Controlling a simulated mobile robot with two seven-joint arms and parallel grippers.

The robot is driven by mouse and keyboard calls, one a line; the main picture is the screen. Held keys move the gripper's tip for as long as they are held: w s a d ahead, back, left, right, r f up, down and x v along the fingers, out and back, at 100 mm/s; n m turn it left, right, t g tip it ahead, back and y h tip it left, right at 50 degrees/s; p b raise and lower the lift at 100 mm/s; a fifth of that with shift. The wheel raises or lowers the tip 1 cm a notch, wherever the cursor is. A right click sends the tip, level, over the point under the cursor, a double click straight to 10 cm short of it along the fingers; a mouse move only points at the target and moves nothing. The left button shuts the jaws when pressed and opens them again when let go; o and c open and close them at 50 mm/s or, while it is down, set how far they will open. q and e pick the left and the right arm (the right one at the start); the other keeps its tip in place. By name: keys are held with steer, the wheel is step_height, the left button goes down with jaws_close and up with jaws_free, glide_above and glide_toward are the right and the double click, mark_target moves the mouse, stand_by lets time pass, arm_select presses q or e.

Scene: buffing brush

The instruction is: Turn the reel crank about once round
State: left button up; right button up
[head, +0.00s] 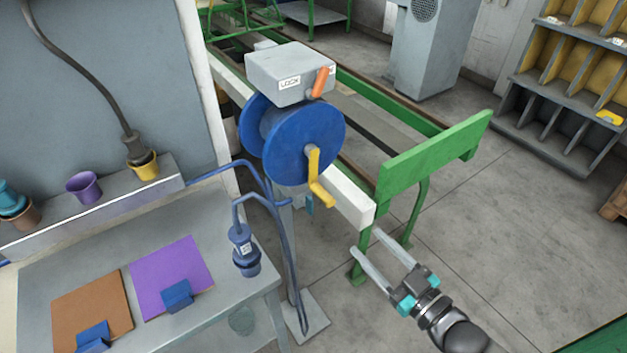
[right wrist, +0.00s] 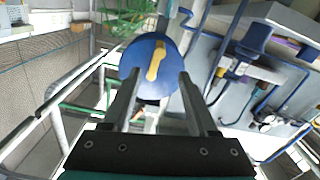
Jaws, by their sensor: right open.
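The blue reel (head: 300,140) stands on a post in the middle of the head view. Its yellow crank (head: 316,176) sticks out of the hub and hangs downward to the right. A grey box (head: 290,75) marked LOCK, with an orange lever (head: 321,82), sits above the reel. My right gripper (head: 366,250) is open and empty, to the lower right of the crank and apart from it. In the right wrist view the reel (right wrist: 140,88) and the crank (right wrist: 156,62) show beyond and between the open fingers. My left gripper is not in view.
A green rail frame (head: 435,155) stands right of the reel, close to my right gripper. A grey bench (head: 210,325) at the left holds purple and brown panels and a blue plug (head: 243,250) on a cable. Open floor (head: 540,240) lies to the right.

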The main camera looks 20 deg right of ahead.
mark_target(326, 198)
steer(key=b+x, duration=0.1)
steer(key=x, duration=1.4)
steer(key=shift+r, duration=0.1)
jaws_close()
stand_by(1.2)
